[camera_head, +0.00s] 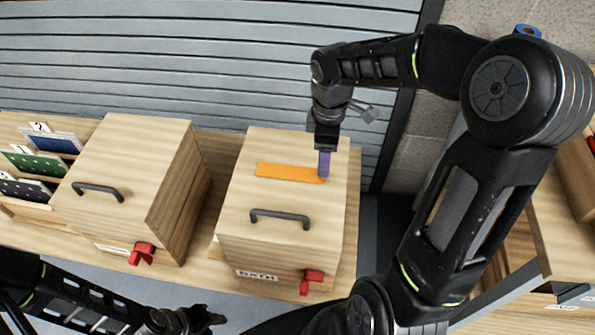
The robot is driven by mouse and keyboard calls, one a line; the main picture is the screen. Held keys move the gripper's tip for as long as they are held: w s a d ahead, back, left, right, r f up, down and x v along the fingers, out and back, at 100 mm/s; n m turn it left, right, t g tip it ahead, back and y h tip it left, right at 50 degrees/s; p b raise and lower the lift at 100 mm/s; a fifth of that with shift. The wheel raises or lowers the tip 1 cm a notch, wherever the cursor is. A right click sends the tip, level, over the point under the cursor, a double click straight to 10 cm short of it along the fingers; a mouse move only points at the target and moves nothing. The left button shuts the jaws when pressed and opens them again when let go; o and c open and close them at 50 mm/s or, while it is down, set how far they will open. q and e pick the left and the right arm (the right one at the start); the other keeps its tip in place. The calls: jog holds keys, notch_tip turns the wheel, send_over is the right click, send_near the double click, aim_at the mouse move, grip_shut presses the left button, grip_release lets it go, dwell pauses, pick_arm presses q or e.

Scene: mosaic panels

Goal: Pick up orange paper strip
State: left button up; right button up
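The orange paper strip (285,171) lies flat on top of the right wooden box (240,197), behind its dark handle. My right gripper (324,172) points down at the strip's right end. A purple upright piece shows at its tip, and I cannot tell whether it is a finger or something held. It overlaps the strip's end in the picture; contact is unclear. My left gripper (212,318) is low at the bottom edge, in front of the boxes and away from the strip. Its fingers are dark and small, and their opening is unclear.
A second wooden box (125,160) with a dark handle stands to the left. Both boxes have red latches (142,254) in front. Numbered panels (35,163) stand in a rack at far left. A grey slatted shutter (190,60) is behind the table.

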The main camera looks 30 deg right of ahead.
jog(key=shift+w+f, duration=0.15)
jog(key=shift+f, duration=2.45)
grip_shut()
